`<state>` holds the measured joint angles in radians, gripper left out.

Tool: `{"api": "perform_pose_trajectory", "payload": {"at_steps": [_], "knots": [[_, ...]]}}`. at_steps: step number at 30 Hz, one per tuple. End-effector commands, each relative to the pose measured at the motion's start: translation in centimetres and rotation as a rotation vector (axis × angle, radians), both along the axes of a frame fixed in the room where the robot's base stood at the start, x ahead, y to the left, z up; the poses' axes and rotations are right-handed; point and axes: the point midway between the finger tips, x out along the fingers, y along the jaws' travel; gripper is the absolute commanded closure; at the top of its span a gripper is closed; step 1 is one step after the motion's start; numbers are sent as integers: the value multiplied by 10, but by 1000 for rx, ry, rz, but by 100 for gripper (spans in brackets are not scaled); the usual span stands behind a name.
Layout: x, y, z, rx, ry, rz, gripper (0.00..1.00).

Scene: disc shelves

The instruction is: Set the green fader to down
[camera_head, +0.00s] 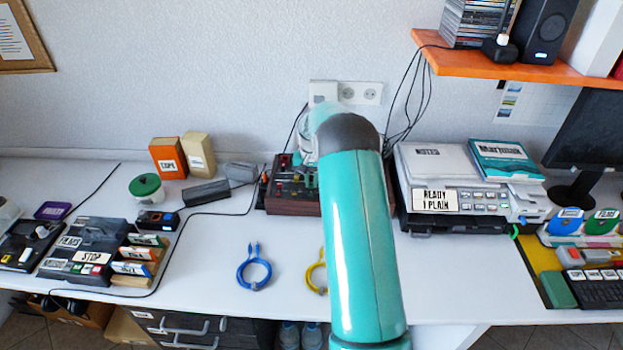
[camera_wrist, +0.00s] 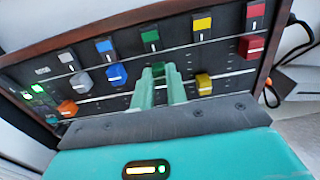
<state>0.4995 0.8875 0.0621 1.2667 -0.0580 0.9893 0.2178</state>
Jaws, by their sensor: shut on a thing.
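The mixer panel (camera_head: 289,198) stands at the back of the desk in the head view, partly hidden behind my arm. In the wrist view its dark panel with a brown wooden frame (camera_wrist: 98,23) shows tilted. The green fader's knob (camera_wrist: 159,67) sits in its slot below a green label (camera_wrist: 151,37). My gripper (camera_wrist: 159,76) is shut on this knob, with one pale green finger on each side. The fingers hide the lower part of its slot. In the head view the fingers are hidden.
A blue knob (camera_wrist: 117,75) is just left of my fingers and a yellow knob (camera_wrist: 203,84) just right. A red knob (camera_wrist: 251,46) is farther right; white (camera_wrist: 82,83) and orange (camera_wrist: 67,108) knobs are farther left. A printer (camera_head: 455,190) stands right of the mixer.

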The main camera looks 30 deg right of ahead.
Motion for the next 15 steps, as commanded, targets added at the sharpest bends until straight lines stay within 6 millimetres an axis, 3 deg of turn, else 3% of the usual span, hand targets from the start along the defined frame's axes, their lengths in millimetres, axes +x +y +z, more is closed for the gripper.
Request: {"api": "perform_pose_trajectory", "payload": {"at_steps": [12,13,15], "knots": [[-2,3,1,1,-1,1,100],[-2,3,1,1,-1,0,82],[-2,2,1,1,-1,0,68]]}}
